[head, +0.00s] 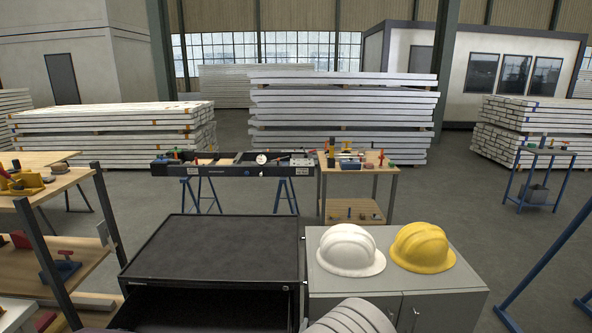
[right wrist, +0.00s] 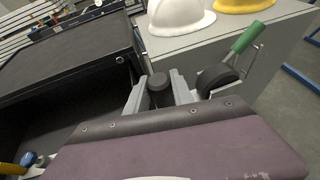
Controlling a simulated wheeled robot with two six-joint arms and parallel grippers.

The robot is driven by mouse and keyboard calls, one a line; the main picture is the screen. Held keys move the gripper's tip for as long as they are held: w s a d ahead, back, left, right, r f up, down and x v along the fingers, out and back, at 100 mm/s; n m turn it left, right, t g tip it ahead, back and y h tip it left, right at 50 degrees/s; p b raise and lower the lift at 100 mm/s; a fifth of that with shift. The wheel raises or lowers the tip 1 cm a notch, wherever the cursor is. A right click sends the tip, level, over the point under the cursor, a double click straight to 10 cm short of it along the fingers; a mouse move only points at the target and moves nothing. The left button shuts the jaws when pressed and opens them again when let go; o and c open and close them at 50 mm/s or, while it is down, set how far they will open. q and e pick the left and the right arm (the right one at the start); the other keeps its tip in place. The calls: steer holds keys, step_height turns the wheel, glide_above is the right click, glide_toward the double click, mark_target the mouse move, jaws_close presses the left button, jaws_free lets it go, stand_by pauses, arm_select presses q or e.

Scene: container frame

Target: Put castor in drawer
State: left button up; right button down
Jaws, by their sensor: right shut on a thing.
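My right gripper (right wrist: 160,92) shows in the right wrist view, its two grey fingers shut on a dark thing that appears to be the castor (right wrist: 160,84). Just right of the fingers are a dark round part and a green bar (right wrist: 246,37); I cannot tell whether they belong to the same piece. In the head view, part of my right arm shows at the bottom, in front of the grey cabinet, and the gripper's tips are hidden. The drawer (head: 205,312) of the black tool cabinet (head: 215,248) is pulled open, left of my right arm. My left gripper is out of view.
A white helmet (head: 350,249) and a yellow helmet (head: 422,248) sit on the grey cabinet (head: 447,283) to the right. A wooden shelf rack (head: 83,252) with tools stands at the left. A workbench (head: 235,170) and a small wooden table (head: 358,185) stand behind.

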steer(key=shift+m+h, duration=0.3)
steer(key=shift+h, duration=0.1)
steer(key=s+f, duration=0.1)
steer(key=f, duration=0.1)
steer(key=s+d+f, duration=0.1)
steer(key=f, duration=0.1)
steer(key=s+f+b, duration=0.1)
steer(key=f, duration=0.1)
steer(key=shift+d+f, duration=0.15)
steer(key=shift+d, duration=0.15)
steer(key=s+d+f+m+g+h+b, duration=0.2)
steer(key=s+d+f+m+h, duration=0.25)
steer(key=s+d+f, duration=0.35)
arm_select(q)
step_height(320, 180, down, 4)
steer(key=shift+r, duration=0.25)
arm_select(e)
steer(key=s+d+r+m+g+h, duration=0.1)
steer(key=d+r+m+g+h, duration=0.1)
steer(key=d+r+m+h, duration=0.1)
steer(key=shift+s+d+r+g, duration=0.15)
steer(key=shift+d+r+g, duration=0.3)
steer(key=shift+d, duration=0.45)
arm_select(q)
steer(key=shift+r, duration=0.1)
arm_select(e)
steer(key=shift+r, duration=0.1)
